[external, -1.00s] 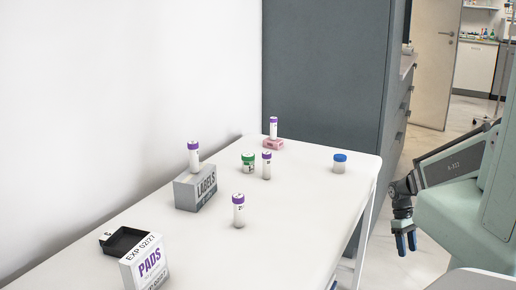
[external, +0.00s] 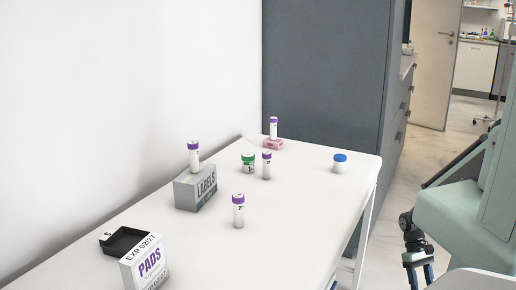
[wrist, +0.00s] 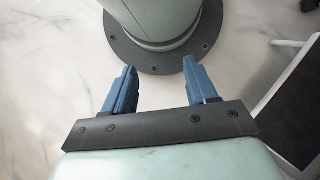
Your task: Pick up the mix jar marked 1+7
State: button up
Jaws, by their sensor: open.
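Two short jars stand upright on the white table (external: 300,215): a green-lidded jar (external: 248,163) near the middle and a blue-lidded jar (external: 340,164) near the right edge. The green-lidded jar bears a label with a dark mark that may be a 1; the full marking is too small to read. No marking is legible on the blue-lidded jar. My gripper (external: 420,275) hangs low beside the table, to its right, far from both jars. In the wrist view its blue fingers (wrist: 160,68) are apart with nothing between them.
Purple-capped tubes stand beside the green-lidded jar (external: 266,166), in front (external: 238,211), on the grey LABELS box (external: 196,188) and on a pink block (external: 273,144). A PADS box (external: 145,265) and black tray (external: 127,242) are front left. A grey cabinet (external: 325,75) stands behind.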

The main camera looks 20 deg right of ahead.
jog(key=shift+o, duration=0.4)
jog(key=o, duration=0.3)
